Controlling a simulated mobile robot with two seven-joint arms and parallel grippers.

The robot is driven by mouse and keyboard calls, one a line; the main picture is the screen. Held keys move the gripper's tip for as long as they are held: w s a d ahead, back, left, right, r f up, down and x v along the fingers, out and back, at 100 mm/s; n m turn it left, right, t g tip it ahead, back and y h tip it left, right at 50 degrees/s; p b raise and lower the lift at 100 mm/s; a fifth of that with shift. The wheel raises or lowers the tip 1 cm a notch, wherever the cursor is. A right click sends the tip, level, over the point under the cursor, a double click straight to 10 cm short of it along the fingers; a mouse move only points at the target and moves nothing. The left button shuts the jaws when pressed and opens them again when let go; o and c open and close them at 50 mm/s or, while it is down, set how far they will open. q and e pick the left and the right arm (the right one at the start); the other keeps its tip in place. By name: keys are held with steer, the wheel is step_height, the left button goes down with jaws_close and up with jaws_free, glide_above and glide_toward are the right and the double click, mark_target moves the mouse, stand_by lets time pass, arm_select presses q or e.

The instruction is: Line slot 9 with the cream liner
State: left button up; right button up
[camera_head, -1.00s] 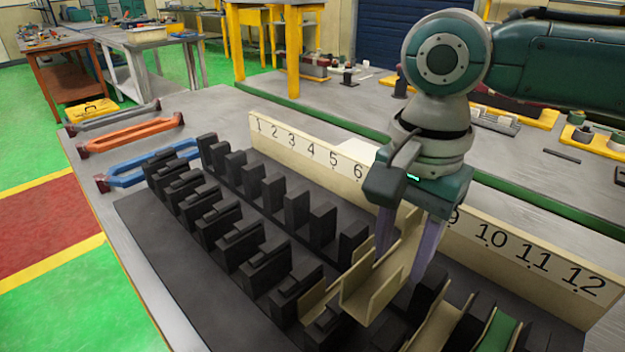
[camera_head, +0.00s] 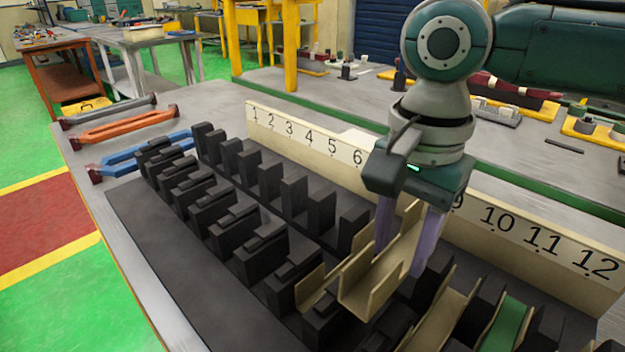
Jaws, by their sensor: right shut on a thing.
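My right gripper (camera_head: 402,250) is shut on a cream liner (camera_head: 372,282), a U-shaped channel. It holds the liner tilted, above the dark stator blocks on the near side of the number board. The liner is over the slots near 8 and 9; which slot lies under it I cannot tell for sure. The 9 (camera_head: 459,202) on the board is partly hidden by the gripper, and 7 and 8 are hidden. Another cream liner (camera_head: 311,290) sits in the row just left of the held one, partly covered by it. My left gripper is not in view.
To the right, another cream liner (camera_head: 437,322) and a green liner (camera_head: 507,325) lie in neighbouring slots. Dark blocks (camera_head: 232,230) stand in rows. The cream number board (camera_head: 330,160) rises behind them. Blue (camera_head: 145,155) and orange (camera_head: 128,127) frames lie at the left.

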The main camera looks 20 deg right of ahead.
steer(key=shift+f, duration=0.2)
steer(key=shift+f+b, duration=0.5)
steer(key=shift+f, duration=0.6)
steer(key=shift+f+b, duration=0.4)
steer(key=shift+f, duration=0.6)
steer(key=shift+f+b, duration=0.55)
steer(key=shift+f, duration=0.7)
steer(key=shift+f, duration=0.2)
steer(key=shift+f, duration=0.5)
